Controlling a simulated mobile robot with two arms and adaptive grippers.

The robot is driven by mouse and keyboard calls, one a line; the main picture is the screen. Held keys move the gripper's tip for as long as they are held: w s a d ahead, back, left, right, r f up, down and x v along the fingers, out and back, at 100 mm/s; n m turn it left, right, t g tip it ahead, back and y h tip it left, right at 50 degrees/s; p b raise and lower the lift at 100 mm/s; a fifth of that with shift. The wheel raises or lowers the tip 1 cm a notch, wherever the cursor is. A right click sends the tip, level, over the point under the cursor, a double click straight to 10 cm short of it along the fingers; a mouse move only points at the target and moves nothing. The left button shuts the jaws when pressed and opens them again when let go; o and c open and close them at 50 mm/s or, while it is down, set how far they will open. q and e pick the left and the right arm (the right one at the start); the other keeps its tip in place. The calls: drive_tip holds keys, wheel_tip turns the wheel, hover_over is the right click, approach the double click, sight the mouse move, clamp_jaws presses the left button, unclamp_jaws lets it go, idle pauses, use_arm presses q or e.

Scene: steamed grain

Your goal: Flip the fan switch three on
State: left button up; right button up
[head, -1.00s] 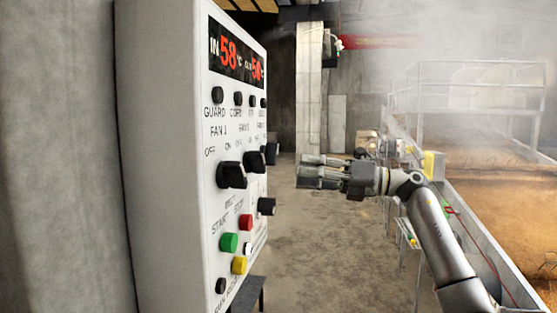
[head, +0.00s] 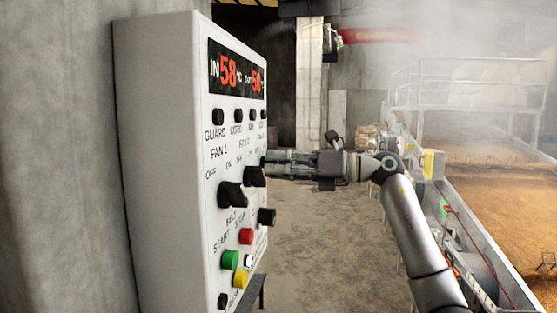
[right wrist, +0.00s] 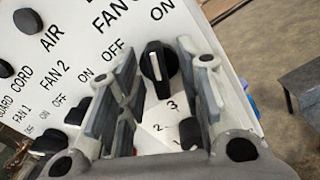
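The white control panel (head: 165,150) stands at the left in the head view, with black rotary fan switches on its face. The switch under the FAN 3 label is a black knob with a white mark (right wrist: 157,66) in the right wrist view. I cannot tell for sure whether its mark points to OFF or ON. In the head view it is hidden behind my right fingertips. My right gripper (head: 270,163) is at the panel's right edge; in the wrist view its open fingers (right wrist: 158,92) stand on either side of the knob. Contact with it is unclear. My left gripper is not in view.
The fan 1 knob (head: 231,195) and fan 2 knob (head: 255,176) sit close by. Below are another black knob (head: 266,217) and red (head: 246,236), green (head: 229,259) and yellow (head: 240,279) buttons. A railed grain bed (head: 480,180) steams at the right; the floor between is clear.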

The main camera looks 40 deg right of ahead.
drive_tip(key=shift+w+a, duration=0.1)
drive_tip(key=shift+a, duration=0.05)
drive_tip(key=shift+c, duration=0.4)
clamp_jaws()
drive_tip(key=shift+m+p, duration=0.5)
drive_tip(key=shift+m, duration=1)
drive_tip(key=shift+o, duration=0.4)
unclamp_jaws()
